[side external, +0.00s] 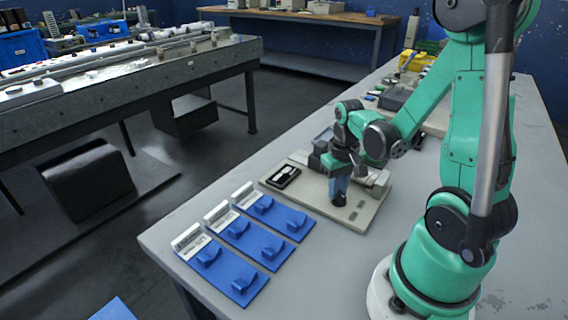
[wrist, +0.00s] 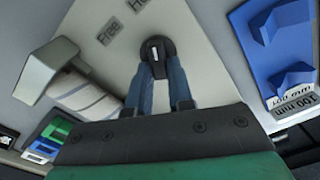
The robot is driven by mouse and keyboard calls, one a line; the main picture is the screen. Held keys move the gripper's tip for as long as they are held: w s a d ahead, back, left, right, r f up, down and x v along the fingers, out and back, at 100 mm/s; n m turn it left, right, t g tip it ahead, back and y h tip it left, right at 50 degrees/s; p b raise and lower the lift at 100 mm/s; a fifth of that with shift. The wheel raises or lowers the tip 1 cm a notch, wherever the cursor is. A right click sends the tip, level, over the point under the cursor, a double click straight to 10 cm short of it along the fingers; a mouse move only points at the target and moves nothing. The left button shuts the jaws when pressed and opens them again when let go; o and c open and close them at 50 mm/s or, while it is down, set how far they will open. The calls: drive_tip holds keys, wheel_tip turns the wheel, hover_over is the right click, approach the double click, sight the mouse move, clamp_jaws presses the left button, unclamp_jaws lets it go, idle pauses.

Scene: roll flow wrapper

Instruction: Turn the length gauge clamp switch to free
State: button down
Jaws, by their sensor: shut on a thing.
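The clamp switch is a round black knob (wrist: 156,48) with a white mark on the beige gauge plate (wrist: 205,60). A "Free" label (wrist: 107,35) and a second label starting "Ho" (wrist: 138,5), cut off by the frame edge, lie above and left of the knob in the wrist view. My gripper (wrist: 160,70) has its two blue fingers shut on the knob, one on each side. In the side view my gripper (side external: 338,190) points down at the plate (side external: 378,215). Which label the white mark points at I cannot tell.
Blue holders (side external: 232,268) with white labels lie left of the plate; one in the wrist view (wrist: 272,45) reads "100 mm". A black display (side external: 283,177) sits at the plate's left end. A grey block (wrist: 45,72) and white roll (wrist: 85,98) stand near the fingers.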

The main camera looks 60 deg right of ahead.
drive_tip(key=n, duration=0.6)
drive_tip(key=shift+w+a, duration=0.1)
drive_tip(key=shift+a, duration=0.1)
drive_tip(key=n, duration=0.5)
drive_tip(key=shift+a+n, duration=0.2)
drive_tip(key=shift+n, duration=0.1)
idle(0.5)
drive_tip(key=c, duration=0.8)
unclamp_jaws()
drive_tip(key=shift+r, duration=0.15)
drive_tip(key=shift+r, duration=2.65)
